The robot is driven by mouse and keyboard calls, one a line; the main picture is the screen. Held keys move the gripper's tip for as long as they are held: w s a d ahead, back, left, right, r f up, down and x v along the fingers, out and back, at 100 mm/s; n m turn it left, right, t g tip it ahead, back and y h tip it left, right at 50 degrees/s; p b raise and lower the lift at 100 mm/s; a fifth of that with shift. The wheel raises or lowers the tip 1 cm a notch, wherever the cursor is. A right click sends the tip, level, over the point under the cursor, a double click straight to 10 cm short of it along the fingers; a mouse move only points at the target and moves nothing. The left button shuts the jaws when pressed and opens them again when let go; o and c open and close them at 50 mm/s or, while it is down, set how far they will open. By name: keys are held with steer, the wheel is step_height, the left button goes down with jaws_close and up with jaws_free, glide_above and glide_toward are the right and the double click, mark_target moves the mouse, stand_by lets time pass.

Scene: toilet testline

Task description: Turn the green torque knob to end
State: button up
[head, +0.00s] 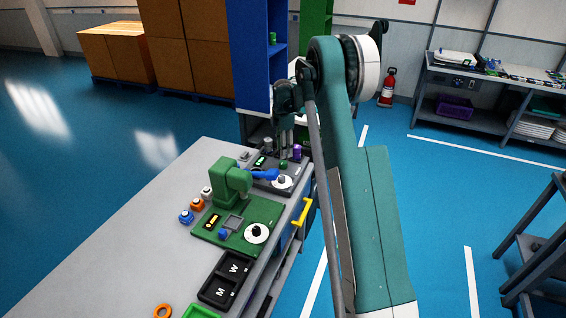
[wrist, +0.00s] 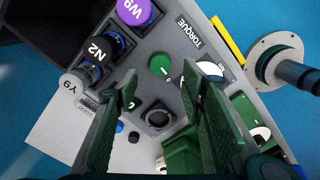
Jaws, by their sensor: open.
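The green torque knob (wrist: 160,66) is a round green disc with a short white mark. It sits on a grey panel beside the printed word TORQUE in the wrist view. In the head view a small green knob (head: 283,165) shows on the dark station under my gripper (head: 285,137). In the wrist view my gripper (wrist: 157,86) is open, with its two dark green ribbed fingers wide apart. The knob shows between and just beyond the fingertips; nothing is held. Whether a finger touches the panel cannot be told.
A purple cap marked W9 (wrist: 134,10) and a black one marked N2 (wrist: 98,48) stand near the knob. A yellow handle (wrist: 226,40) lines the panel edge. A green station (head: 240,222) and black bins (head: 226,280) stand on the bench. A blue cabinet (head: 250,50) stands behind.

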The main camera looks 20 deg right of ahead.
mark_target(283, 162)
steer(key=shift+f+b, duration=0.3)
steer(key=shift+f, duration=3.5)
steer(key=c, duration=0.9)
